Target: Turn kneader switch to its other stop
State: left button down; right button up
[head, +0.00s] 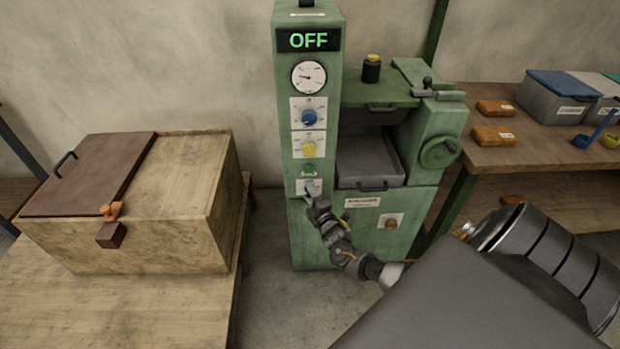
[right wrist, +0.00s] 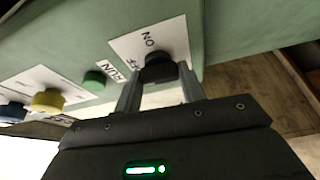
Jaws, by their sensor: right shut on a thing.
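The green kneader (head: 310,225) stands against the wall, and its top display (head: 308,40) reads OFF. The kneader switch is a dark knob (right wrist: 160,68) on a white plate (right wrist: 140,45) marked ON, with a second partly covered label, low on the panel. My right gripper (head: 312,190) is at that plate in the head view. In the right wrist view its two fingers (right wrist: 158,88) are on either side of the knob, shut on it. The knob's pointer is hidden, so its exact angle cannot be told. My left gripper is not in view.
Above the switch are a green RUN button (head: 308,168), a yellow knob (head: 309,149), a blue knob (head: 309,117) and a gauge (head: 308,77). A wooden chest (head: 190,200) stands left. A bench (head: 550,155) with bins stands right.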

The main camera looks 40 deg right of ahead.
jog(key=shift+n, duration=0.3)
dwell(0.4)
jog(key=o, duration=1)
jog(key=v, duration=0.5)
jog(key=p+v, duration=0.1)
jog(key=v, duration=0.4)
jog(key=shift+s+a+r, duration=0.15)
jog(key=shift+s, duration=0.25)
